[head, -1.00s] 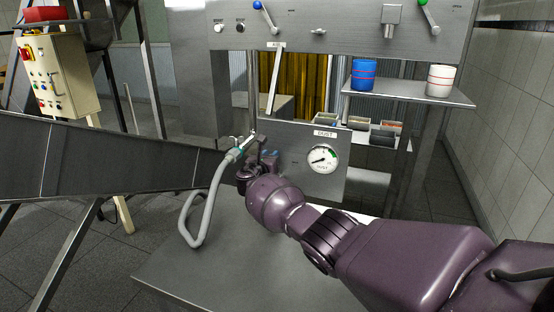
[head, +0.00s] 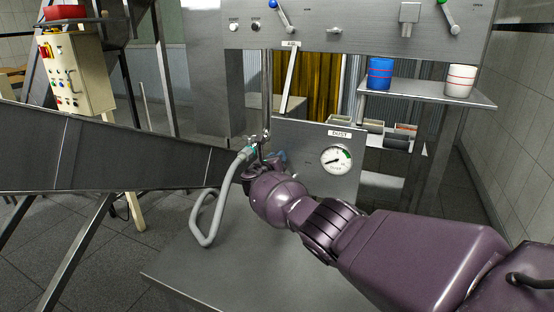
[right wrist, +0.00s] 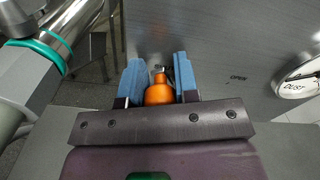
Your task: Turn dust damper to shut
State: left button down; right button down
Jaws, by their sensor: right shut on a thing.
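The dust panel (head: 305,155) stands upright behind the bench, with a DUST label and a round gauge (head: 336,159). My right gripper (head: 268,158) is at the panel's left side in the head view, partly hidden by my own wrist. In the right wrist view, its two blue fingers (right wrist: 158,70) are shut on an orange handle (right wrist: 159,93), which lies between them. The word OPEN is printed on the panel to the right of the fingers; the gauge is cut off at the right edge. My left gripper is not in view.
A grey hose (head: 206,205) with a teal ring runs just left of my right gripper. A steel bench (head: 215,260) lies below. A sloped chute (head: 100,155) is at left. A shelf (head: 425,94) at right holds blue and white containers. An upper panel has levers.

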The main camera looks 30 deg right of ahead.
jog(key=c, duration=1.2)
grip_release()
jog(key=shift+f, duration=0.15)
jog(key=o, duration=0.3)
jog(key=shift+o, duration=0.2)
jog(key=shift+s+a+r+p, duration=0.25)
jog(key=shift+a+p, duration=0.1)
jog(key=shift+p, duration=0.05)
jog(key=p+v, duration=0.4)
jog(key=v, duration=0.6)
jog(key=shift+f, duration=0.2)
jog(key=shift+s, duration=0.1)
